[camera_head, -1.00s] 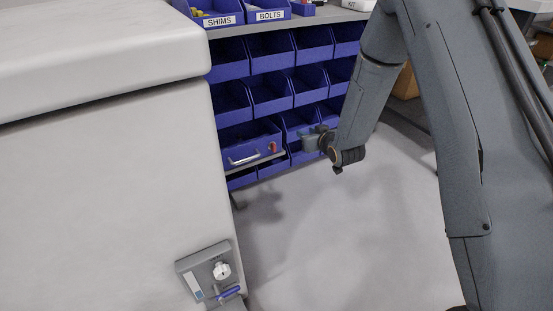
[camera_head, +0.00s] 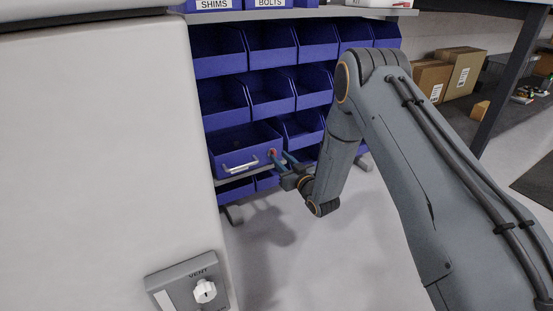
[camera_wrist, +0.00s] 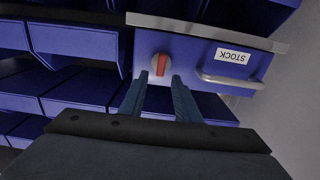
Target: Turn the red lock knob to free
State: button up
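The red lock knob (camera_wrist: 161,64) sits on the front of a blue drawer marked STOCK (camera_wrist: 190,50), beside its silver handle (camera_wrist: 232,82). In the wrist view the knob's red bar stands about upright in the picture, on a pale round base. In the head view the knob (camera_head: 272,153) is a small red spot at the right end of the drawer front (camera_head: 240,160). My gripper (camera_wrist: 158,80) is open, its two blue-grey fingers pointing at the knob, one to each side below it. The fingertips look just short of the knob; contact cannot be told.
Rows of blue bins (camera_head: 270,90) surround the drawer. A large white cabinet (camera_head: 100,150) stands at the left, with a grey VENT panel and white knob (camera_head: 204,291). Cardboard boxes (camera_head: 460,72) lie at the back right. The floor (camera_head: 370,250) below is clear.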

aim_at(275, 153)
jog(key=shift+b+x, duration=0.65)
jog(key=shift+x, duration=1.15)
grip_shut()
jog(key=shift+w+d+f+m+p, duration=0.1)
jog(key=shift+d+f+m+p, duration=0.15)
jog(key=shift+m+p, duration=1.9)
jog(key=shift+w+d+f+m+p, duration=0.2)
jog(key=shift+f+m+p, duration=0.1)
jog(key=shift+m, duration=3.55)
jog(key=shift+w+d+f+m+p, duration=0.1)
jog(key=shift+d+f+m+p, duration=0.15)
jog(key=shift+m+p, duration=1.9)
jog(key=shift+m+b, duration=0.9)
jog(key=shift+m, duration=0.05)
